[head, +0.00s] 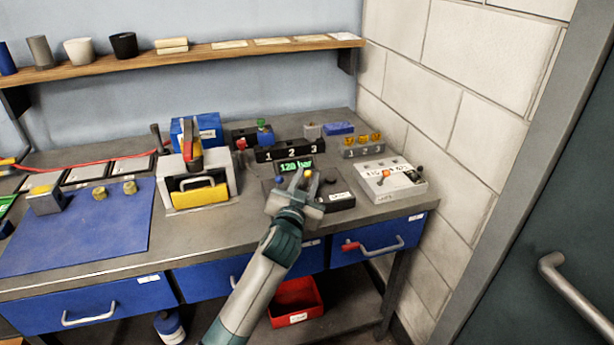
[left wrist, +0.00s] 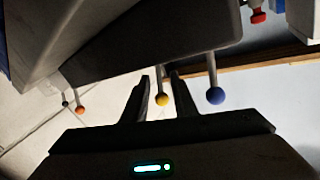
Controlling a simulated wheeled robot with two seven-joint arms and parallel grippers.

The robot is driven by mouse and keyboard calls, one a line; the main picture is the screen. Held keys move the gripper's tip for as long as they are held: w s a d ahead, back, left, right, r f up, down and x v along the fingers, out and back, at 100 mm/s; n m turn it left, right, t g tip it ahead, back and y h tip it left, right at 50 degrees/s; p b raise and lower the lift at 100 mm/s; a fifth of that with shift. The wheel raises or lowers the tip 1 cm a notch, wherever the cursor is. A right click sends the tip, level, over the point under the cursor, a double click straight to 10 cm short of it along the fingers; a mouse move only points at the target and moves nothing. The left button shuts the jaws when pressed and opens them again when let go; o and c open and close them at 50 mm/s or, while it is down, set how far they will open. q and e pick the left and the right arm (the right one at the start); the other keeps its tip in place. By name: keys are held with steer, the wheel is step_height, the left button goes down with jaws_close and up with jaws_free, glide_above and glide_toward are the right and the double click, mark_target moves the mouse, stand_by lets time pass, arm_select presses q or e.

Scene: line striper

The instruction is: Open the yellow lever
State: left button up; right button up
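The yellow lever (head: 308,173) is a thin rod with a round yellow knob on a dark console (head: 340,203) with a green "120 bar" display (head: 295,166). My left gripper (head: 302,182) is at the console's front, by the yellow knob. In the left wrist view the yellow knob (left wrist: 162,99) shows between the two fingers (left wrist: 160,82), with a visible gap on each side. The fingers are open; I see no contact. A blue-knobbed lever (left wrist: 214,96) stands beside the fingers; it also shows in the head view (head: 280,180). My right gripper is not in view.
A white box (head: 392,190) with an orange and a dark knob stands right of the console. A numbered black block (head: 290,151) is behind it. The blue mat (head: 75,245) has bare room.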

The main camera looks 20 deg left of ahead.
arm_select(q)
steer(key=shift+w, duration=0.35)
